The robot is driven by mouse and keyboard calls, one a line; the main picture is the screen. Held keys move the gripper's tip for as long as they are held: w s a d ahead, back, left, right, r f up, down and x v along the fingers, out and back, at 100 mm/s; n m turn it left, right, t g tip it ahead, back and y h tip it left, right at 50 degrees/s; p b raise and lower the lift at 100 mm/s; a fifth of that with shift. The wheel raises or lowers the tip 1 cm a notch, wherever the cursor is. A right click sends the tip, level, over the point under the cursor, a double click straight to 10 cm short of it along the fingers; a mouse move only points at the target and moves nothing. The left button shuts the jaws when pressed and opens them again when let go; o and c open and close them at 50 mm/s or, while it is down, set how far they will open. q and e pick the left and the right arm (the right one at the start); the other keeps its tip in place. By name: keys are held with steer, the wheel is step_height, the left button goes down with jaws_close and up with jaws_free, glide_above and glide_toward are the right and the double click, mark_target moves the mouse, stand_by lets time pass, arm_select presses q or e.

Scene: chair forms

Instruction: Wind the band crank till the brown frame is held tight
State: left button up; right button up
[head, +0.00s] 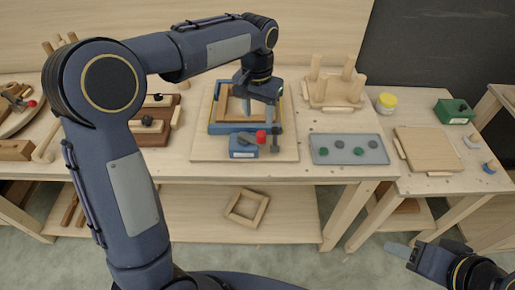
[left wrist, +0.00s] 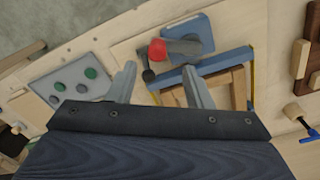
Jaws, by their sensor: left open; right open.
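The brown frame (head: 229,108) lies inside the blue band clamp (head: 218,127) on a pale board; its wood also shows in the left wrist view (left wrist: 232,84). The clamp's blue crank box (head: 243,147) sits at the front, with a red crank knob (head: 261,137) on it; the knob also shows in the left wrist view (left wrist: 157,49). My left gripper (head: 259,112) is open, pointing down over the clamp just behind the knob. In the left wrist view the knob lies just beyond the fingertips, between them, not gripped. My right gripper (head: 398,251) is open and empty at the lower right, off the bench.
A grey tray (head: 320,156) with green and dark knobs lies right of the clamp. Another wooden frame (head: 246,207) lies on the lower shelf.

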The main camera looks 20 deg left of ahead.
mark_target(261, 132)
arm_select(q)
steer(key=shift+w+d+f, duration=0.25)
steer(key=shift+d+f, duration=0.15)
steer(key=shift+f, duration=0.2)
step_height(261, 132, down, 7)
steer(key=shift+f+p, duration=0.15)
steer(key=shift+p, duration=0.2)
jaws_close()
